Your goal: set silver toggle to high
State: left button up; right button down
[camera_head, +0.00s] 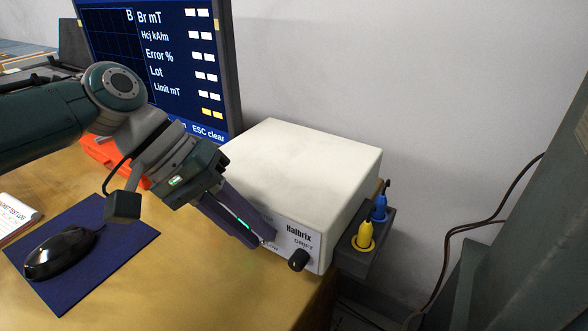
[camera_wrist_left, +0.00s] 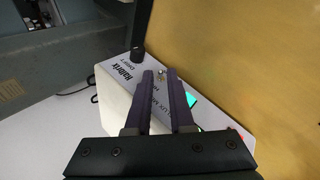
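The white instrument box (camera_head: 305,165) marked Halbrix stands on the desk, its front panel facing the near side. My left gripper (camera_head: 257,240) reaches down to that panel and hides part of it, including part of the lit display. The left wrist view shows its two dark fingers (camera_wrist_left: 160,76) apart, with a gap between them. A small silver toggle (camera_wrist_left: 161,74) shows at the fingertips, beside the black knob (camera_wrist_left: 137,54). I cannot tell whether a finger touches it or which way it leans. The black knob (camera_head: 299,260) also shows in the head view.
A monitor (camera_head: 175,60) stands behind my left arm. A dark holder with yellow (camera_head: 365,237) and blue (camera_head: 379,208) plugs or probes is right of the box. A mouse (camera_head: 60,252) lies on a blue mat (camera_head: 120,240) at left. The desk before the box is clear.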

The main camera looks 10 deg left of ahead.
pick_arm(q)
jog(key=p+v, duration=0.2)
jog(key=v, duration=0.7)
jog(key=shift+r, duration=0.15)
jog(key=shift+a, duration=0.1)
